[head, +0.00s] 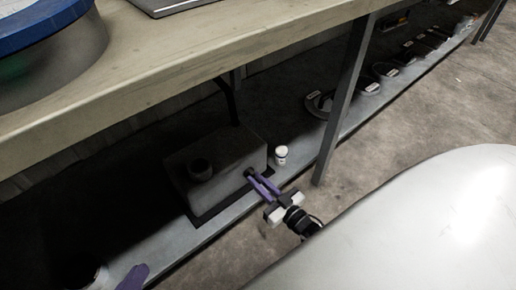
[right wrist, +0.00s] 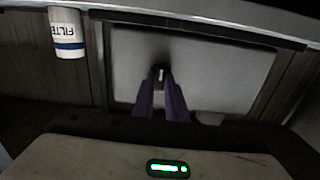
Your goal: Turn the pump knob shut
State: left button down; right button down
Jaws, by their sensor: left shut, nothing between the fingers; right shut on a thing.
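The pump (head: 228,160) is a grey box with a dark base under the bench, and its pale face (right wrist: 205,62) fills the middle of the right wrist view. Its small dark knob (head: 248,172) sticks out of the face nearest me; it also shows in the right wrist view (right wrist: 159,70). My right gripper (head: 256,178) has its purple fingers shut on the knob, and their tips (right wrist: 160,82) partly hide it. My left gripper (head: 135,277) is at the bottom left edge, partly cut off and away from the pump.
A white filter canister (head: 281,154) stands close beside the pump on the low shelf (head: 225,210); its label shows in the right wrist view (right wrist: 67,35). A bench leg (head: 340,110) rises to the right. The bench top (head: 200,50) overhangs the pump.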

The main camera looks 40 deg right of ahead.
jog(key=shift+s+n, duration=0.1)
jog(key=shift+n, duration=0.2)
jog(key=c, duration=1.8)
grip_release()
jog(key=shift+o, duration=0.2)
